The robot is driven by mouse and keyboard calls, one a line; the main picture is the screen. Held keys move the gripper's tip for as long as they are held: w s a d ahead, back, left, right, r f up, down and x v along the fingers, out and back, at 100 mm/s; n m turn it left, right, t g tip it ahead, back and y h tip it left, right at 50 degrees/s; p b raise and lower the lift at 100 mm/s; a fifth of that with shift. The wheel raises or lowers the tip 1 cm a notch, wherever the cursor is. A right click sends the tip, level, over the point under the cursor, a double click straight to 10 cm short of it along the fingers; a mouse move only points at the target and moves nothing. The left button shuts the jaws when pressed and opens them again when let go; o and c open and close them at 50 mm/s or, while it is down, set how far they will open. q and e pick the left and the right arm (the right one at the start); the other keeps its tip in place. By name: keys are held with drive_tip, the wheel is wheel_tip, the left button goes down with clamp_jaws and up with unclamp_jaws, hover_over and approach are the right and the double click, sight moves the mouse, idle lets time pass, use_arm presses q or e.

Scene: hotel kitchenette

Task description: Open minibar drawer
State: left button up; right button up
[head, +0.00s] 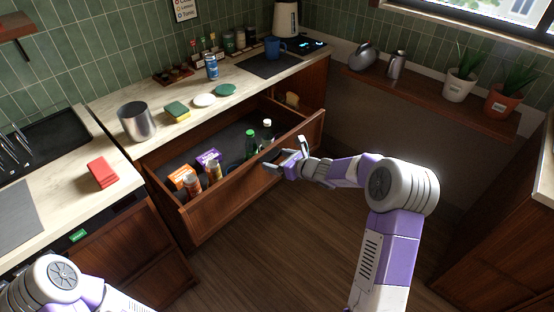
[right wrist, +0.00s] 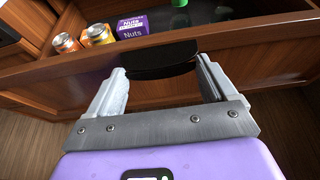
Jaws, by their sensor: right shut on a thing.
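The minibar drawer (head: 235,192) is a wide wooden drawer under the counter, and it stands well pulled out. Inside are an orange box (head: 184,178), cans (head: 214,170), a purple Nuts box (head: 208,157), a green bottle (head: 250,143) and a white-capped bottle (head: 267,131). My right gripper (head: 285,156) is at the drawer's front. In the right wrist view, its fingers are on either side of the dark handle (right wrist: 160,60) and shut on it. The handle is mostly hidden by the gripper in the head view. My left gripper is out of view.
The counter above holds a metal canister (head: 137,122), a sponge (head: 177,112), a blue can (head: 211,67) and a blue mug (head: 275,48). A red block (head: 102,172) lies on the left counter. The wooden floor (head: 265,255) before the drawer is clear.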

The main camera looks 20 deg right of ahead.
drive_tip(key=shift+s, duration=0.15)
drive_tip(key=o, duration=1.3)
drive_tip(key=p+v, duration=0.1)
drive_tip(key=v, duration=0.6)
drive_tip(key=shift+s+d+p, duration=0.15)
drive_tip(key=shift+s+p, duration=0.05)
drive_tip(key=shift+p, duration=0.15)
